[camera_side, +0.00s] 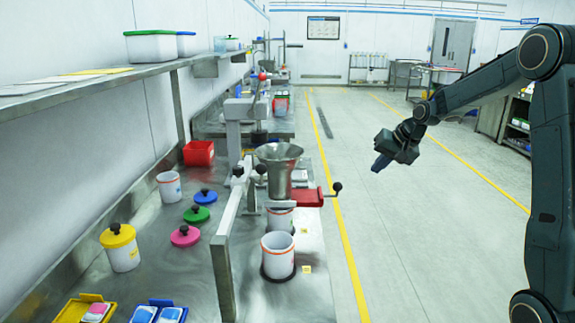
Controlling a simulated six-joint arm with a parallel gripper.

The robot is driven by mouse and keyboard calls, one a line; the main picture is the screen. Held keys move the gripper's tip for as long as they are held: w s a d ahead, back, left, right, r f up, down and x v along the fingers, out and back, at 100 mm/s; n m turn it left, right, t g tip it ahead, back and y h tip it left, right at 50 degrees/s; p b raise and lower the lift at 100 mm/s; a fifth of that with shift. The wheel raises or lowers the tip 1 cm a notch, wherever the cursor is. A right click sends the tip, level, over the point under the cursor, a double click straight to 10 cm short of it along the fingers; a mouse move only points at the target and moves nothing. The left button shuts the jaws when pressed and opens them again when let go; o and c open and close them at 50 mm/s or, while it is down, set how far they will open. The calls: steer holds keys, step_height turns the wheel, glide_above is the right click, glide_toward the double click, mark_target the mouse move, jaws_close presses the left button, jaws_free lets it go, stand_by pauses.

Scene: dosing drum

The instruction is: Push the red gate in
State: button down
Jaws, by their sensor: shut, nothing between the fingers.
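The red gate (306,197) is a flat red slide below the steel hopper (279,163). It sticks out to the right of the hopper's outlet, with a black knob (337,187) at its right end. My gripper (379,164) is shut and empty. It hangs in the air to the right of the knob and a little higher in the picture, apart from the gate. How far the gate reaches inside under the hopper is hidden.
A white container (278,254) stands in front of the hopper, and another (280,220) is under it. Coloured lids (186,235) and a yellow-lidded jar (120,248) lie further left. The floor right of the bench is clear.

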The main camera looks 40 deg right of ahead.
mark_target(321, 195)
steer(key=w+a+f, duration=0.1)
steer(key=w+f, duration=0.6)
steer(key=shift+w+a, duration=0.25)
steer(key=shift+a, duration=0.15)
steer(key=shift+a, duration=0.1)
steer(key=w+a, duration=0.6)
stand_by(0.4)
steer(key=shift+w+a, duration=0.1)
steer(key=s+d+r, duration=0.2)
steer(key=s+r, duration=0.7)
stand_by(0.7)
